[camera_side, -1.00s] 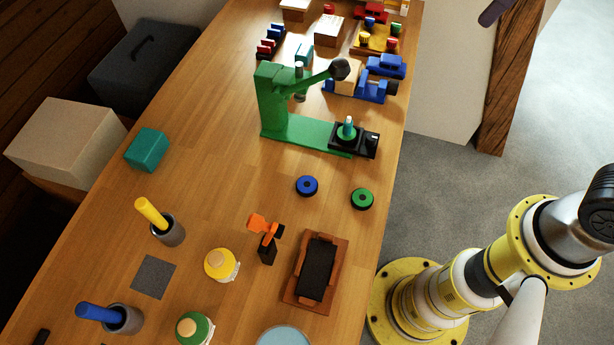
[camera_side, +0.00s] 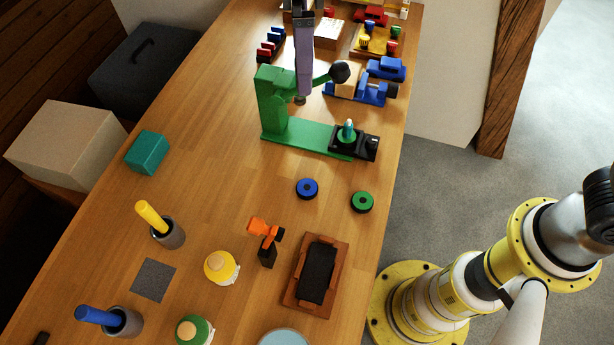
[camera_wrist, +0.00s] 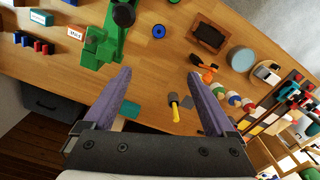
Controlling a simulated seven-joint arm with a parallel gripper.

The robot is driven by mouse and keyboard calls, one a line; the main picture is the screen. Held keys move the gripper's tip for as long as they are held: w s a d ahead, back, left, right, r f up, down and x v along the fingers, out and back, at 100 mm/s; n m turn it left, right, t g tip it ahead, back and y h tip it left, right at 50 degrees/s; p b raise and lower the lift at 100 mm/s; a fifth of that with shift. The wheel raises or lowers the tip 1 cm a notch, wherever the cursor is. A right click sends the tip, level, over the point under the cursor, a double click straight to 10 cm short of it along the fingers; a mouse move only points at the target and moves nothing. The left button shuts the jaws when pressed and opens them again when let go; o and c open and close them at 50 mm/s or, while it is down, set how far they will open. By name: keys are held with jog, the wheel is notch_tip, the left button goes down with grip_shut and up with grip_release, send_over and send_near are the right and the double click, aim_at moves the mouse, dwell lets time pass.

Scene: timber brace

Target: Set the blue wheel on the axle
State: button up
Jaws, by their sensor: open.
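The blue wheel (camera_side: 300,190), a ring with a dark centre, lies flat on the table in front of the green press; it also shows in the wrist view (camera_wrist: 154,32). A short upright axle (camera_side: 348,126) with a pale tip stands in the black block (camera_side: 367,147) at the press's right end, with green around its lower part. My gripper (camera_side: 304,96) is beside the press column and lever in the side view, away from the wheel. In the wrist view, its purple fingers (camera_wrist: 160,74) are wide apart and empty.
The green press (camera_side: 305,134) and its lever knob (camera_side: 340,71) rise near my gripper. A green wheel (camera_side: 362,202) lies right of the blue one. An orange-topped clamp (camera_side: 267,240) and a brown tray (camera_side: 299,297) stand nearer.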

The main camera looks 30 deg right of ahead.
send_over(307, 183)
jog(key=s, duration=0.1)
jog(key=f, duration=1.9)
jog(key=a+f, duration=0.1)
jog(key=f, duration=0.8)
jog(key=shift+f, duration=0.25)
jog(key=shift+d+f, duration=0.15)
jog(key=shift+f, duration=1.25)
jog(key=shift+d+f, duration=0.1)
jog(key=shift+f, duration=1.25)
jog(key=c, duration=1.4)
jog(key=shift+r, duration=0.1)
